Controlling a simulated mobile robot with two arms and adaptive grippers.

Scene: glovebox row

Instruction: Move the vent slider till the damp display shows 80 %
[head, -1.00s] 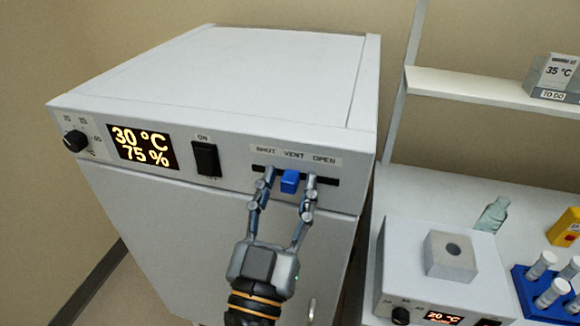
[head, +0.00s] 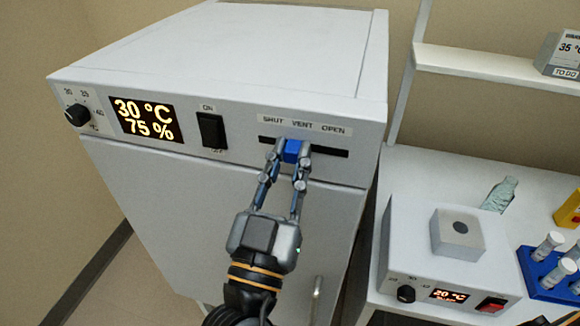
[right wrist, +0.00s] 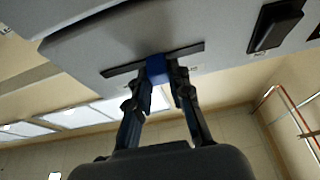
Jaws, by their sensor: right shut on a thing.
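The blue vent slider (head: 291,151) sits near the middle of its dark slot, under the label strip reading SHUT, VENT, OPEN (head: 302,125). My right gripper (head: 290,158) is shut on the slider, one finger on each side. The right wrist view also shows the blue slider (right wrist: 157,68) between the two fingers (right wrist: 160,80). The damp display (head: 146,119) on the white cabinet (head: 225,60) reads 30 °C and 75 %. My left gripper is not in view.
A black ON/OFF switch (head: 212,130) and a round temperature knob (head: 77,114) are on the same panel.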

